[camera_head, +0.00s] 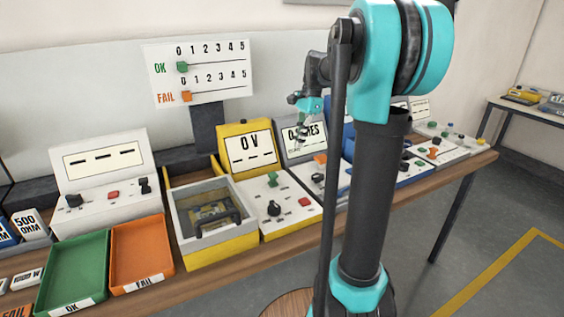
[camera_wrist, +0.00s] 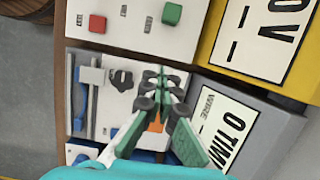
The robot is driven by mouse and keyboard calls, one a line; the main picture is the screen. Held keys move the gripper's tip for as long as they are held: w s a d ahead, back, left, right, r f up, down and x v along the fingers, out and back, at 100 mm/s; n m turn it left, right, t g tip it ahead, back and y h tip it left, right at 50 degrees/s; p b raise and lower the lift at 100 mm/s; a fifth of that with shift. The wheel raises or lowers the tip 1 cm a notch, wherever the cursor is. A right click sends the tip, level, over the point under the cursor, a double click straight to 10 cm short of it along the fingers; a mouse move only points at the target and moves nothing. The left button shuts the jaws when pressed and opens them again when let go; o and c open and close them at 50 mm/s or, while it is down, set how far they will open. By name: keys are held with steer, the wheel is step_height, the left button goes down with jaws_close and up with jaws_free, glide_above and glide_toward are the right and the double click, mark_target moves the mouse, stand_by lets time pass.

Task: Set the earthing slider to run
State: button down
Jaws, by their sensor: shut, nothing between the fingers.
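My gripper (camera_head: 301,140) is shut and empty, above the grey-framed unit whose display (camera_head: 304,133) reads partly "TIMES". In the wrist view my gripper (camera_wrist: 160,80) has its green fingertips together over that unit's white panel (camera_wrist: 108,107). A slider with a grey and blue handle (camera_wrist: 91,76) sits in a slot on this panel, left of the fingertips and apart from them. A black knob (camera_wrist: 121,80) lies between them. An orange part (camera_wrist: 155,122) is partly hidden by the fingers. The small labels are unreadable, so I cannot tell which control is the earthing slider or its setting.
Green (camera_head: 72,280) and orange (camera_head: 141,253) trays lie farther left. A blue unit stands to the right, partly behind my arm.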

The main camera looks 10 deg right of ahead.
mark_target(273, 179)
steer(key=shift+w+r, duration=0.2)
steer(key=shift+w, duration=0.15)
steer(key=x, duration=1)
steer(key=shift+f, duration=0.2)
steer(key=a, duration=0.1)
steer(key=s+a, duration=0.1)
steer(key=shift+a+r, duration=0.2)
steer(key=shift+a, duration=0.1)
steer(key=shift+s+a, duration=0.15)
steer(key=shift+a, duration=0.45)
steer(key=shift+a, duration=0.1)
steer(key=a, duration=0.2)
steer(key=s+a, duration=0.1)
steer(key=a, duration=0.1)
steer(key=s+a, duration=0.1)
steer(key=a, duration=0.1)
